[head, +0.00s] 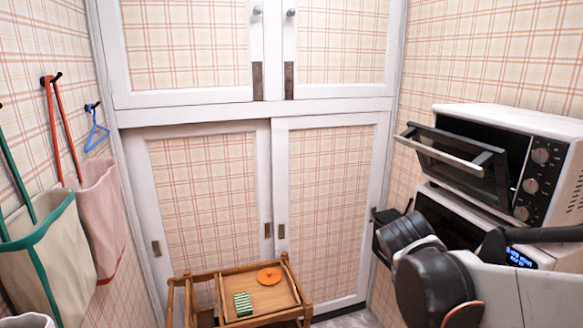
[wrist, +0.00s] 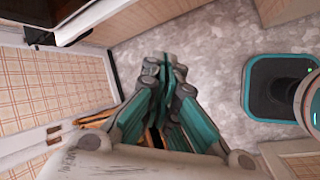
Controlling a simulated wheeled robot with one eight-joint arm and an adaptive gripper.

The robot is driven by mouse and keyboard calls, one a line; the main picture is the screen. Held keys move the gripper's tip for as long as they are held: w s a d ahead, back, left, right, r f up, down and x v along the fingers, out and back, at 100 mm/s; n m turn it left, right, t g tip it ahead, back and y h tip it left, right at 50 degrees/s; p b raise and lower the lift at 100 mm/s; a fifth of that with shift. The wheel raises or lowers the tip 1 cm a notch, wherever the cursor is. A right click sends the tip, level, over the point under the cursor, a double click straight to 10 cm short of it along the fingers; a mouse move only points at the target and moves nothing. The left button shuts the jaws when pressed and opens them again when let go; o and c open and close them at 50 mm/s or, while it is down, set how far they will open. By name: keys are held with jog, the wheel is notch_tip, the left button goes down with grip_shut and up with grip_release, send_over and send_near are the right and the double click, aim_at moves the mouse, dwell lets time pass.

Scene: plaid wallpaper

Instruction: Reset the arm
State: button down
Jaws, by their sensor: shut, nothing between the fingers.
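My gripper (wrist: 166,66) shows in the wrist view with its teal fingers together and nothing between them. It hangs over a grey patterned floor (wrist: 205,40), apart from any object. In the head view my arm is folded at the lower right, in front of the lower appliance. The gripper's fingers cannot be made out in that view.
A white toaster oven (head: 555,125) at right has its door (head: 460,165) tilted partly open, above another appliance (head: 470,215). A wooden cart (head: 240,312) holds an orange disc (head: 269,276) and a green striped box (head: 243,304). Bags (head: 100,215) hang at left. Cabinet doors (head: 205,190) stand behind.

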jog(key=s+a+f+m+t+y+b, duration=0.1)
jog(key=s+a+m+y+b, duration=0.1)
jog(key=s+a+m, duration=0.2)
jog(key=s+a+f+m+t+y+b, duration=0.2)
jog(key=s+a+m+y, duration=0.1)
jog(key=s+m, duration=0.5)
jog(key=shift+a+f+m+b, duration=0.25)
jog(key=shift+a+m+b, duration=0.15)
jog(key=shift+a+m, duration=0.65)
jog(key=shift+d, duration=0.2)
